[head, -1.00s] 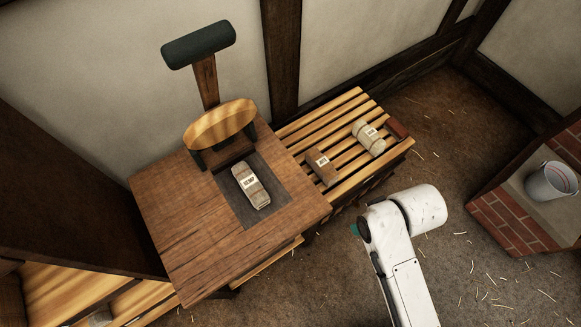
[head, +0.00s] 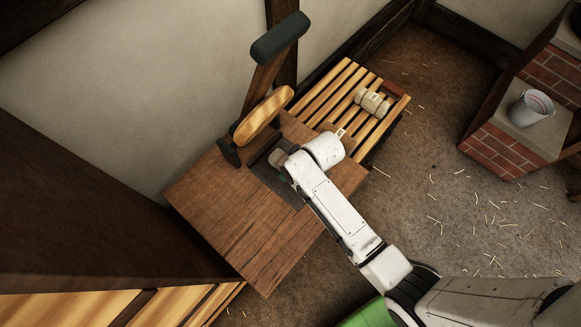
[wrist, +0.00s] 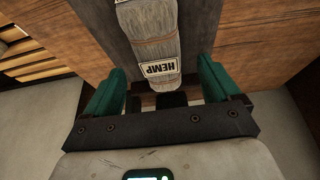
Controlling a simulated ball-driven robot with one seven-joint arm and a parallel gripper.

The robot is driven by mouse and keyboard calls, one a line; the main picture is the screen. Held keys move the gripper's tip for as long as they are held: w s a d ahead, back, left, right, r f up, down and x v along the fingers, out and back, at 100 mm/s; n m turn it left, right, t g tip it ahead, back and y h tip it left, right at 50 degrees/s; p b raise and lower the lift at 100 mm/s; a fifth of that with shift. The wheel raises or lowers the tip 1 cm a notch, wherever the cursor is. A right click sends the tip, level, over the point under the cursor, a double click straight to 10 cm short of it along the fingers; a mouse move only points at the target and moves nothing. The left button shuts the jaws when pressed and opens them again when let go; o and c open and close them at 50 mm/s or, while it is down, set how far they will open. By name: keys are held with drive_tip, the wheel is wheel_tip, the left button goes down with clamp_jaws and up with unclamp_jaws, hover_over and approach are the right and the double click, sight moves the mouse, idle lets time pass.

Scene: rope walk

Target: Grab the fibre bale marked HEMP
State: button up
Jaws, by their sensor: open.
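In the head view only one end of the bale (head: 277,157) shows; my arm hides the rest. My gripper (wrist: 160,78) is open, with a green finger on each side. In the wrist view the labelled end appears between the fingers, with gaps on both sides; I see no contact.
A padded post with a curved wooden piece (head: 263,116) stands at the table's (head: 228,216) back edge, close to the bale. A slatted bench (head: 330,88) behind holds a pale bale (head: 372,102). A bucket (head: 530,108) stands on a brick ledge at right.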

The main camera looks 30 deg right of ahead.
drive_tip(key=shift+x, duration=2.15)
drive_tip(key=shift+c, duration=0.3)
drive_tip(key=c, duration=1.1)
drive_tip(key=shift+c, duration=0.4)
drive_tip(key=shift+r, duration=0.15)
